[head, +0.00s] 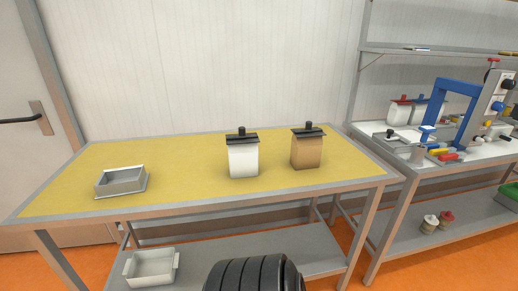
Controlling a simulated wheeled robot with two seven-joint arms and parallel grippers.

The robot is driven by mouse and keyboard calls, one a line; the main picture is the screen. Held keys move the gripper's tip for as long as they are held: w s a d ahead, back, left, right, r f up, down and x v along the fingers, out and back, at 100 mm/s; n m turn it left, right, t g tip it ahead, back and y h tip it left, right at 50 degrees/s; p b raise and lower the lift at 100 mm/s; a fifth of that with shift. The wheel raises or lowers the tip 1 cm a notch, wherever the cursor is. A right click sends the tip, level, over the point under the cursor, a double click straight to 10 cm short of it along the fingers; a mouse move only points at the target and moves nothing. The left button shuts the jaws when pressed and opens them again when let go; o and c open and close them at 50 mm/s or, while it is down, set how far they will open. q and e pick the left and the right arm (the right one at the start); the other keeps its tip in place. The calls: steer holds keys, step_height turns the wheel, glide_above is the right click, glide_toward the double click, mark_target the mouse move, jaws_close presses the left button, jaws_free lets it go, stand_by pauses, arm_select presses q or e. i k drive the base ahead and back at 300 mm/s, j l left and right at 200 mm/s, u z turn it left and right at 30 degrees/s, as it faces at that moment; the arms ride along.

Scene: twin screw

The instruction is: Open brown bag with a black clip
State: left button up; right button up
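The brown bag (307,153) stands upright on the right part of the yellow-topped table (190,160). A black clip (308,132) with a small knob on top lies across its upper edge, so the bag is closed. A white bag (243,160) stands to its left, apart from it, with a similar black clip (242,138) on top. Neither of my grippers shows in the head view.
A grey metal tray (121,182) sits on the left of the table. A light bin (152,267) is on the lower shelf. A cluttered workbench (430,160) with a blue frame (440,95) stands at right. The table's middle left is clear.

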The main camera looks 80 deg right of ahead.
mark_target(305, 153)
steer(key=z, duration=2.85)
